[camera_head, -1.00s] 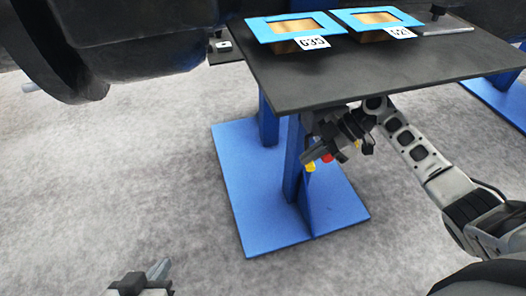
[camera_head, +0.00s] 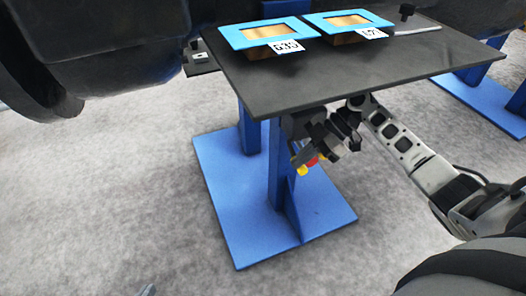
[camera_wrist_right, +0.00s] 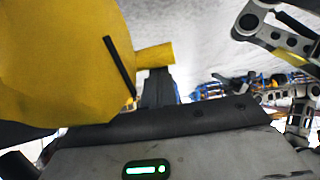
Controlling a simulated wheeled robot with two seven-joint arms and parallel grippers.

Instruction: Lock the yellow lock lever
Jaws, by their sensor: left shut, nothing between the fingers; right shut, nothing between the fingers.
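The yellow lock lever fills the upper left of the right wrist view as a large, close yellow part (camera_wrist_right: 55,60) with a dark slit and a short yellow stub (camera_wrist_right: 155,54) beside it. In the head view small yellow (camera_head: 302,170) and red parts show below the table edge, by the blue leg. My right gripper (camera_head: 312,143) is shut and empty under the table, close to these parts; I cannot tell whether it touches them. My left gripper (camera_head: 148,290) is shut, with only its tip showing at the bottom edge.
A dark tabletop (camera_head: 300,82) on a blue stand (camera_head: 235,215) is above my right gripper. Two blue-framed boxes (camera_head: 268,33) (camera_head: 347,23) with number labels stand on it. A large dark casting (camera_head: 95,40) is at upper left. The grey floor at lower left is clear.

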